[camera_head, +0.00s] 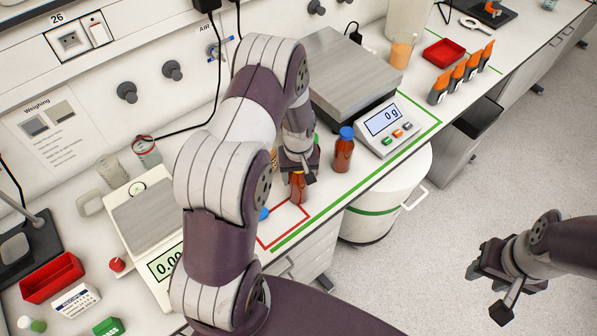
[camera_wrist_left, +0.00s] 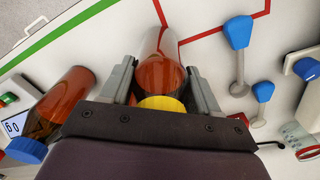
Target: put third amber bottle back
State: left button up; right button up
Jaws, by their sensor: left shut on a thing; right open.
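My left gripper (camera_head: 299,172) is shut on an amber bottle (camera_head: 299,189), whose yellow cap (camera_wrist_left: 162,104) shows between the two fingers (camera_wrist_left: 162,88) in the left wrist view. The held bottle is at a corner of the red outline (camera_head: 262,246) on the bench; I cannot tell whether its base touches the surface. A second amber bottle with a blue cap (camera_head: 343,152) stands just right of the gripper, and in the left wrist view (camera_wrist_left: 62,108). Another amber shape (camera_head: 274,158) is mostly hidden behind my arm.
A large scale (camera_head: 352,80) reading 0 g stands behind the blue-capped bottle, inside a green outline. A smaller scale (camera_head: 148,228) is left of my arm. Blue-handled spoons (camera_wrist_left: 237,50) lie close beside the held bottle. A white bin (camera_head: 375,210) stands below the bench edge.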

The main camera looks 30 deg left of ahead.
pick_arm(q)
jog(key=shift+w+f, duration=0.1)
jog(key=o, duration=0.9)
jog(key=shift+d+f, duration=0.1)
jog(key=o, duration=0.5)
jog(key=shift+c, duration=0.2)
